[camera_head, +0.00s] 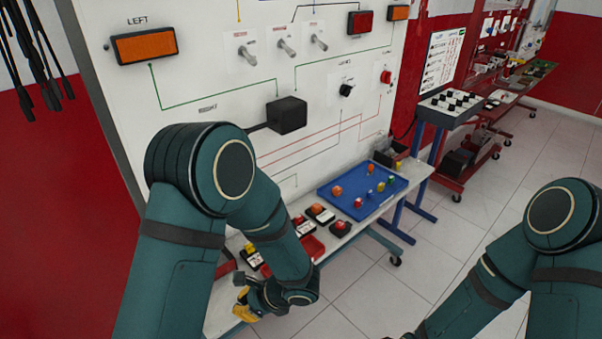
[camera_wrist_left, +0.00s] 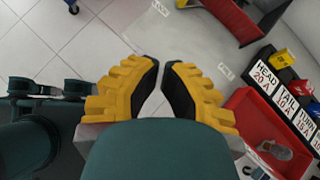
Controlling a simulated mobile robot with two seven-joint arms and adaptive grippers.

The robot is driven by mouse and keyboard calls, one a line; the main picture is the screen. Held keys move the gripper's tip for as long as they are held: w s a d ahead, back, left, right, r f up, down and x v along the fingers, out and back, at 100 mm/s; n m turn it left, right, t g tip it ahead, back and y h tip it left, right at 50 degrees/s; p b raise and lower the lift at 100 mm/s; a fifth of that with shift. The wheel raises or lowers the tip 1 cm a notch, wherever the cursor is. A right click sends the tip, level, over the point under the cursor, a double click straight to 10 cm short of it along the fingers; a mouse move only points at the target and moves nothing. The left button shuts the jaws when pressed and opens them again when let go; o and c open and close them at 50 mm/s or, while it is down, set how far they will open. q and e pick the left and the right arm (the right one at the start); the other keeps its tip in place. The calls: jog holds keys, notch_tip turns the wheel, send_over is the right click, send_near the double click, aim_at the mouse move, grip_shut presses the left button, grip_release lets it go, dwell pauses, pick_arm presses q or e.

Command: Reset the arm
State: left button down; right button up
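My left gripper (camera_head: 243,304) has yellow fingers and hangs near the front edge of the table, at its near end. In the left wrist view my left gripper (camera_wrist_left: 160,63) has its fingertips almost together with only a narrow gap. Nothing is held between the black pads, and the floor shows behind. My left arm (camera_head: 235,185) bends down in front of the panel and hides part of the table. My right arm (camera_head: 480,290) reaches down at the lower right; its gripper is out of the frame.
A white panel (camera_head: 215,130) with switches and lamps stands behind the table. A blue tray (camera_head: 347,207) holds colored parts. A red tray (camera_wrist_left: 247,103) lies beside labelled blocks (camera_wrist_left: 265,78). Red benches (camera_head: 475,175) stand farther back. Tiled floor (camera_head: 365,300) is clear between my arms.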

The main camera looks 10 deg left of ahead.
pick_arm(q)
jog(key=s+d+f+n+g+h, duration=0.4)
jog(key=s+d+f+n+h, duration=0.25)
jog(key=s, duration=0.35)
jog(key=w+d+f+n+t+h, duration=0.1)
jog(key=n+h, duration=0.1)
jog(key=n, duration=0.2)
jog(key=d+f+n+t+h, duration=0.1)
jog(key=n+t+h, duration=0.1)
jog(key=n, duration=0.3)
jog(key=w+f+n+t+h, duration=0.1)
jog(key=n+t+h, duration=0.1)
jog(key=n, duration=0.3)
jog(key=shift+w+d+f, duration=0.2)
jog(key=shift+w+d, duration=0.1)
jog(key=shift+d, duration=0.1)
jog(key=c, duration=1)
grip_release()
jog(key=shift+o, duration=0.3)
